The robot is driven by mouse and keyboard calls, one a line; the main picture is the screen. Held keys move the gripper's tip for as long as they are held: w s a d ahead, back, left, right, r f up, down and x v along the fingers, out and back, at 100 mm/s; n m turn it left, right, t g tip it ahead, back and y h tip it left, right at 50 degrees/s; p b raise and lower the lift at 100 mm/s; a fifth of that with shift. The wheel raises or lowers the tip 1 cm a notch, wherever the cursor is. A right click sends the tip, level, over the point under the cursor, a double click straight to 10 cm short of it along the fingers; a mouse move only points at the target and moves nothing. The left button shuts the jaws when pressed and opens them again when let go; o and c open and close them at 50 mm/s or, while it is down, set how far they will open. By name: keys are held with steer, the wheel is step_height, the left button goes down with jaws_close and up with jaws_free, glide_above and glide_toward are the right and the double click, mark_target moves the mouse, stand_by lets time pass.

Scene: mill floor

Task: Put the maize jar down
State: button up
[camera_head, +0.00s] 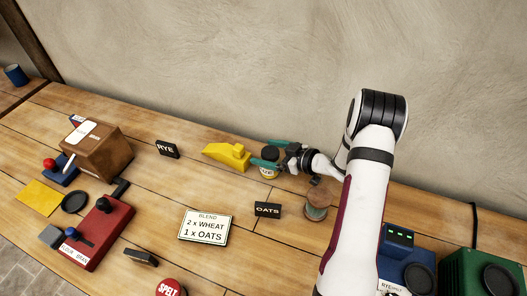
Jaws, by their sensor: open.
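A small jar with a dark lid and a pale yellow body (268,170) stands upright on the wooden table, near the wall; its label is too small to read. I take it to be the maize jar. My gripper (266,153) has green fingers and reaches in from the right. Its fingers are open, one on the far side and one on the near side of the jar. The near finger hides part of the jar, and I cannot tell whether either finger touches it.
A yellow block-like object (227,155) stands close left of the jar. A RYE sign (167,149), blend card (206,226) and brown box (95,150) lie left. Bare table separates the signs.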

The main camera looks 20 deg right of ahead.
steer(key=r, duration=0.5)
steer(key=s+r, duration=0.1)
steer(key=r, duration=0.1)
steer(key=shift+d+r, duration=0.3)
step_height(320, 180, up, 7)
steer(key=d+m+h, duration=0.3)
steer(key=m+h, duration=0.2)
steer(key=h, duration=0.3)
steer(key=s+a+r+m+g+h, duration=0.2)
steer(key=s+m+g, duration=0.1)
steer(key=s, duration=0.2)
steer(key=s+a+m+g+y, duration=0.1)
steer(key=s+a+g, duration=0.2)
steer(key=s+a, duration=0.3)
steer(key=s+a+m+g+y, duration=0.1)
steer(key=s+a, duration=0.5)
steer(key=s, duration=0.6)
steer(key=s+a+m+g+y, duration=0.1)
steer(key=s+a+g, duration=0.3)
steer(key=s, duration=0.5)
steer(key=shift+s+a+f+m+g+y, duration=0.35)
steer(key=shift+a+f+m+y, duration=0.1)
steer(key=shift+a+y, duration=0.6)
